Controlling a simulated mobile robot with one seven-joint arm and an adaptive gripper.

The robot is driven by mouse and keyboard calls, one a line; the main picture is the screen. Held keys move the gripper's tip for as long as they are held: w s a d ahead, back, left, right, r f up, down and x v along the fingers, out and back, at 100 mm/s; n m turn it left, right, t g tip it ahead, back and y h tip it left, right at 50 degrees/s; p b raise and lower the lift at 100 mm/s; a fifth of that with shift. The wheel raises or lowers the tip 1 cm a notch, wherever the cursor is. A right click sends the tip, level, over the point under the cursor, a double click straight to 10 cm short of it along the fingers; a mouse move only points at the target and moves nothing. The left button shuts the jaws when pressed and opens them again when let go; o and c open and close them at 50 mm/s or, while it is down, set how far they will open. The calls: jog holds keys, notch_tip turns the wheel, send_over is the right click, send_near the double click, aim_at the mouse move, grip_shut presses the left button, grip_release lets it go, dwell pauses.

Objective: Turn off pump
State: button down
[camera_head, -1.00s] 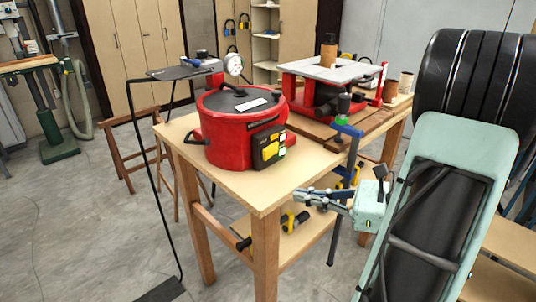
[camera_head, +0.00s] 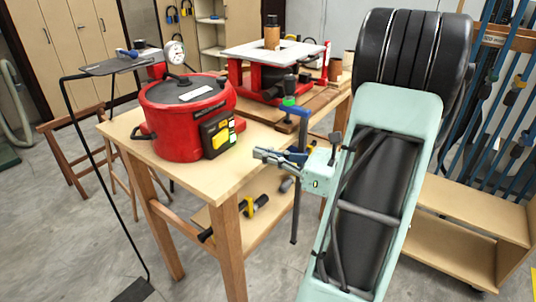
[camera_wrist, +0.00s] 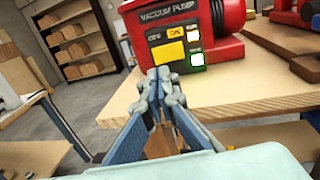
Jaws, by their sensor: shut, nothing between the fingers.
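The red vacuum pump (camera_head: 187,118) stands on the light wooden workbench (camera_head: 215,172), its black lid on top. Its dark control panel (camera_head: 217,134) faces right, toward my arm. In the wrist view the panel (camera_wrist: 177,50) shows the label "VACUUM PUMP", the words OFF and ON, a yellow block, a white patch and a green patch. My gripper (camera_head: 262,155) is beside the bench's right edge, to the right of the panel and apart from it. In the wrist view my gripper (camera_wrist: 164,78) has its fingertips together, just below the panel in the picture.
A gauge (camera_head: 174,51) stands behind the pump's lid, near a thin black stand (camera_head: 88,143). A red machine with a white top (camera_head: 270,55) is at the back right of the bench. A blue clamp (camera_head: 291,105) is on the bench edge near my arm.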

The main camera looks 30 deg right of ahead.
aim_at(218, 142)
jog(key=x, duration=0.9)
jog(key=shift+w+a, duration=0.2)
jog(key=shift+w, duration=0.15)
jog(key=shift+w+a, duration=0.3)
jog(key=shift+a, duration=0.1)
jog(key=shift+s+d+f, duration=0.1)
jog(key=shift+s, duration=0.05)
